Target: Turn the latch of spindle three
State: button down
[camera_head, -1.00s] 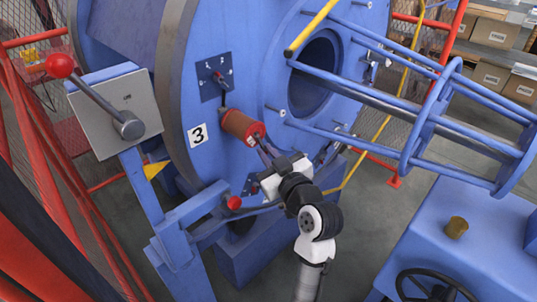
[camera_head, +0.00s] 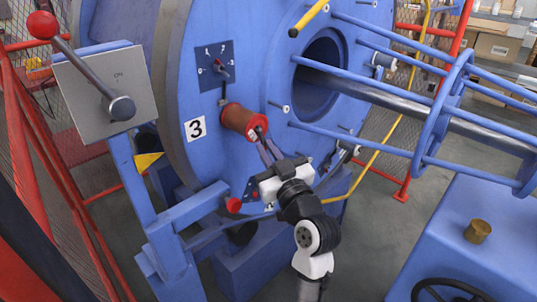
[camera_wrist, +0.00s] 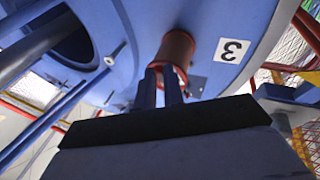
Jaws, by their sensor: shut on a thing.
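Spindle three, marked by a white "3" plate (camera_head: 195,128), carries a copper-coloured spool (camera_head: 238,119) that sticks out from the blue disc. The spool also shows in the wrist view (camera_wrist: 177,46). My gripper (camera_head: 262,144) is at the spool's front end, its two dark fingers pointing up at it. In the wrist view the fingers (camera_wrist: 161,74) reach the spool's near end, close together. They are shut on the latch at the spindle's end; the latch itself is mostly hidden between them, so its angle cannot be told.
A control box (camera_head: 105,88) with a red-knobbed lever stands at the left. A blue tubular cage (camera_head: 432,110) extends to the right above my arm. A smaller red knob (camera_head: 233,205) is left of my gripper. A blue bench (camera_head: 440,240) is at the lower right.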

jog(key=c, duration=1.5)
grip_release()
jog(key=p+v, duration=0.4)
jog(key=v, duration=1)
jog(key=shift+f, duration=0.1)
